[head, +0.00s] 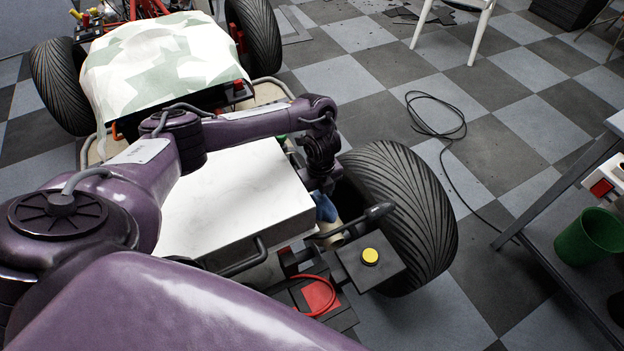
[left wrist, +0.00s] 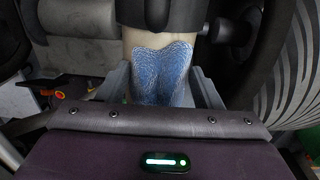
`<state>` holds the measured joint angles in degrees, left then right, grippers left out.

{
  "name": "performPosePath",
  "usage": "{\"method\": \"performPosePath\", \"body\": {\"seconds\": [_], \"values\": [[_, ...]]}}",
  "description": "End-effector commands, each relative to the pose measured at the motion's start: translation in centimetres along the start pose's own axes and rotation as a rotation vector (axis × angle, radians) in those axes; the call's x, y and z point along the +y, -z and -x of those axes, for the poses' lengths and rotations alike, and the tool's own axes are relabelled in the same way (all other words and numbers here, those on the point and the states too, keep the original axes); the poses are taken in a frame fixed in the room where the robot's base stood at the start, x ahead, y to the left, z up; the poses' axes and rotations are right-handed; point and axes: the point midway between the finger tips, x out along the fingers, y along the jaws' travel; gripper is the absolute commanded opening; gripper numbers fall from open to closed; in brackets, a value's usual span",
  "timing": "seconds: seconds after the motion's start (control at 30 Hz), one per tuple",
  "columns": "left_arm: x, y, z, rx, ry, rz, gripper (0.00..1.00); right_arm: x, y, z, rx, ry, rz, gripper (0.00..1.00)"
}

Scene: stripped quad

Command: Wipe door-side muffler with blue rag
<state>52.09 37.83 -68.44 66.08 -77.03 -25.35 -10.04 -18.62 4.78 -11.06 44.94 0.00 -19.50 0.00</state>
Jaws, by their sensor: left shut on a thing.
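My left gripper (head: 323,184) points down between the white box and the rear wheel on the right of the quad. It is shut on the blue rag (head: 325,208), which shows just below it. In the left wrist view the rag (left wrist: 160,72) bulges out between the two grey fingers. A cream-coloured cylinder (left wrist: 158,40), seemingly the muffler, lies right at the rag; its end (head: 334,238) shows in the head view. The rag overlaps it, but I cannot tell whether they touch. My right gripper is out of view.
The white box (head: 235,205) stands left of my gripper. The big black tyre (head: 405,215) is close on the right. A dark rounded part (head: 372,214) and a grey box with a yellow cap (head: 369,257) are in front. A cart with a green bin (head: 588,238) stands far right.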

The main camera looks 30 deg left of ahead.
Motion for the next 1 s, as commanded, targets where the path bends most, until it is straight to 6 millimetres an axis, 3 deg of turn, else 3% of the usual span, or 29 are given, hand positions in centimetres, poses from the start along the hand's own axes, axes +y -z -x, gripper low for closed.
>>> {"method": "performPosePath", "body": {"seconds": [0.47,1.0], "values": [[-1.0,0.3,0.3,0.004,0.01,-0.001,0.38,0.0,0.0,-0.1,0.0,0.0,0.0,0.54],[-0.8,0.2,5.6,0.003,0.011,-0.001,0.38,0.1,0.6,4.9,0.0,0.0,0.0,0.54]]}}
